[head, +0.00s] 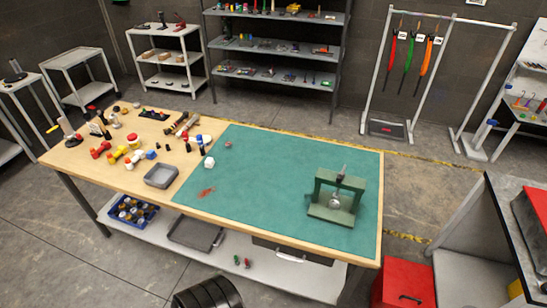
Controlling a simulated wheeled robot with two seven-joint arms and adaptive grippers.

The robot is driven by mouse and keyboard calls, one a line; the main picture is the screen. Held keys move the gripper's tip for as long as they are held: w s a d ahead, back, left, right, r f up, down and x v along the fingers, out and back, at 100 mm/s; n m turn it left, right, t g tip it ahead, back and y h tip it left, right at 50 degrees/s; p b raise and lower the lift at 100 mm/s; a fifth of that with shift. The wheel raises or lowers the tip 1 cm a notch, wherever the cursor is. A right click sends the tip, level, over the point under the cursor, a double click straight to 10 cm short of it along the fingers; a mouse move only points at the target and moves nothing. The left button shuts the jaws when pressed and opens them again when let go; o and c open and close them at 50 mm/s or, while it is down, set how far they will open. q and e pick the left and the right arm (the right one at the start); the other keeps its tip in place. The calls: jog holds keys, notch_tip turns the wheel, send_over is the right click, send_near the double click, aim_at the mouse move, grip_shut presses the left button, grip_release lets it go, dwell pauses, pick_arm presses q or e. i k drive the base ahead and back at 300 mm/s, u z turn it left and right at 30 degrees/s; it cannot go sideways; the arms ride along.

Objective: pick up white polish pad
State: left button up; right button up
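A small white object (210,162) sits on the green mat (270,205) near its left edge. It may be the white polish pad, but it is too small to tell for sure. A small greyish-pink piece (228,145) lies above and to its right on the mat. Neither of my grippers is in view, and nothing is seen touching the white object.
The wooden workbench (125,181) has several small tools and coloured parts at its left. A grey tray (161,175) lies left of the mat. A green frame fixture (334,198) stands on the mat's right. The mat's middle is mostly clear. A red cabinet (404,284) stands at lower right.

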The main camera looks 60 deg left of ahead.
aim_at(210, 162)
jog(key=z, duration=1.6)
jog(key=k, duration=2.2)
jog(key=u, duration=2.25)
